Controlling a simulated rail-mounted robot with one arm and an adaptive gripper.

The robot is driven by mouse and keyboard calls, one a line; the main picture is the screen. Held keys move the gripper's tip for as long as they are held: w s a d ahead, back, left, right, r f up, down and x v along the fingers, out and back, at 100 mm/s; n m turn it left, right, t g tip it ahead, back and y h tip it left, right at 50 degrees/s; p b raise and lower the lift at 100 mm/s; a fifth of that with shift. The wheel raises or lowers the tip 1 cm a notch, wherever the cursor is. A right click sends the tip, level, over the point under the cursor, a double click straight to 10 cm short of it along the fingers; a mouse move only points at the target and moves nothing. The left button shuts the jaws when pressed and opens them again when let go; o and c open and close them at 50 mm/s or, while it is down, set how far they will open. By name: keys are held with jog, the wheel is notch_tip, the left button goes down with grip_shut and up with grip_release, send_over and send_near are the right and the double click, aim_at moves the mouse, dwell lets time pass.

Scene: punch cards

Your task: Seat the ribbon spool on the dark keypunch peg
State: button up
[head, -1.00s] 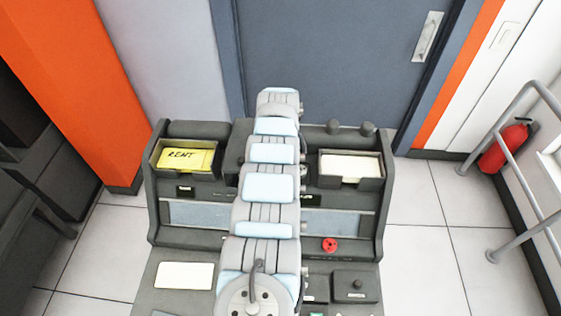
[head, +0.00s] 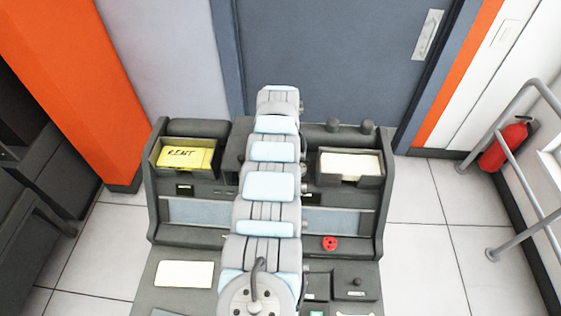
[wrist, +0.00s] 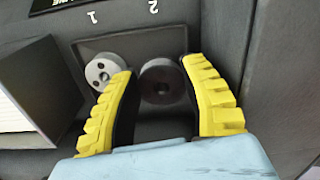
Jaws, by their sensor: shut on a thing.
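In the wrist view, my gripper (wrist: 158,66) has two yellow-ribbed fingers closed on a dark round disc with a hub, which I take to be the ribbon spool (wrist: 160,84). A lighter grey round piece with holes (wrist: 103,70) stands just left of the left finger, on a dark recessed panel (wrist: 120,45) below the marks 1 and 2. I cannot tell which piece sits on the peg, or whether the held spool touches the panel. In the head view, my arm hides the gripper and the spool. The dark keypunch (head: 375,225) stands in front of me.
A tray of white cards (head: 350,165) is at the keypunch's right, and yellow cards marked RENT (head: 185,158) at its left. A red round part (head: 330,243) lies on the lower front. In the wrist view, white cards (wrist: 20,95) are left and a dark wall (wrist: 280,70) is right.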

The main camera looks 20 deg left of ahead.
jog(key=shift+f+b, duration=1.45)
jog(key=shift+f, duration=0.05)
dwell(1.4)
jog(key=o, duration=1)
jog(key=shift+r, duration=0.15)
jog(key=shift+o, duration=0.8)
jog(key=shift+d+r+p, duration=0.1)
jog(key=shift+r+p, duration=1.55)
jog(key=shift+p, duration=0.05)
jog(key=shift+a+r+p, duration=0.2)
jog(key=shift+r+p, duration=2.25)
jog(key=shift+r, duration=0.4)
